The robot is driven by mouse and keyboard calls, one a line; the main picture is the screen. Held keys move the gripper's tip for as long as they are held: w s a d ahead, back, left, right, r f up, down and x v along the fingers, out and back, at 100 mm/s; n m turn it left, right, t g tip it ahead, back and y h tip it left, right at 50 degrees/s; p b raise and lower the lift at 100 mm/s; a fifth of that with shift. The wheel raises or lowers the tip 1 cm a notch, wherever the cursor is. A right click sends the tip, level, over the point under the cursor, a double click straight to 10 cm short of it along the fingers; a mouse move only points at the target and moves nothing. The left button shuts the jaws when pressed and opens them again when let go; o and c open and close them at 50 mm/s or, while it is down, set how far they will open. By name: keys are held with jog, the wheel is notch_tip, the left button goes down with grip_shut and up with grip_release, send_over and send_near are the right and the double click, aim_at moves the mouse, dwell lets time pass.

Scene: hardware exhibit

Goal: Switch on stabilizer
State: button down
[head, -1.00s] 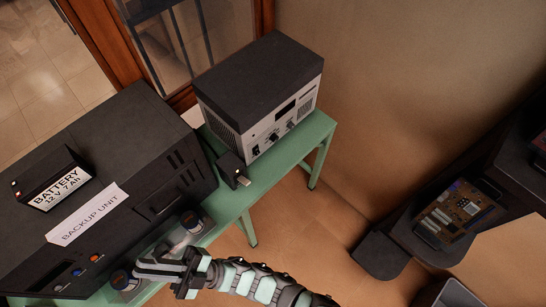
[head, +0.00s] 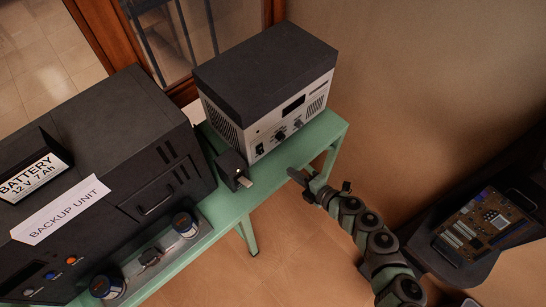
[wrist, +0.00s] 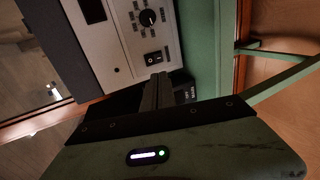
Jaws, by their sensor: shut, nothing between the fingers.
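A grey-fronted box with a black top (head: 300,105), which I take to be the stabilizer, stands on the green table (head: 225,205). Its front has a dark display, knobs and a black rocker switch (head: 261,149). In the wrist view the front panel (wrist: 125,45) shows large and turned, with the rocker switch (wrist: 152,58) below a round black knob (wrist: 148,17). Whether the switch is on cannot be told. My gripper (head: 292,174) is shut and empty, in front of the box and apart from it. In the wrist view its fingers (wrist: 158,88) point toward the switch.
A small black block (head: 231,168) sits beside the stabilizer. A circuit board (head: 485,222) is at the right.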

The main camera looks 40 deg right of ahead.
send_near(262, 152)
jog(key=x, duration=0.5)
jog(key=shift+a+p, duration=0.1)
jog(key=shift+p, duration=0.25)
jog(key=shift+w+f, duration=0.25)
jog(key=shift+w, duration=0.25)
jog(key=shift+w+f, duration=0.15)
jog(key=shift+w, duration=0.2)
jog(key=shift+w+a+f+b, duration=0.15)
jog(key=shift+f+b, duration=0.3)
jog(key=shift+b, duration=0.45)
jog(key=shift+d+r, duration=0.25)
jog(key=shift+d, duration=0.05)
jog(key=shift+r, duration=0.1)
jog(key=shift+r+p, duration=0.1)
jog(key=shift+p, duration=0.25)
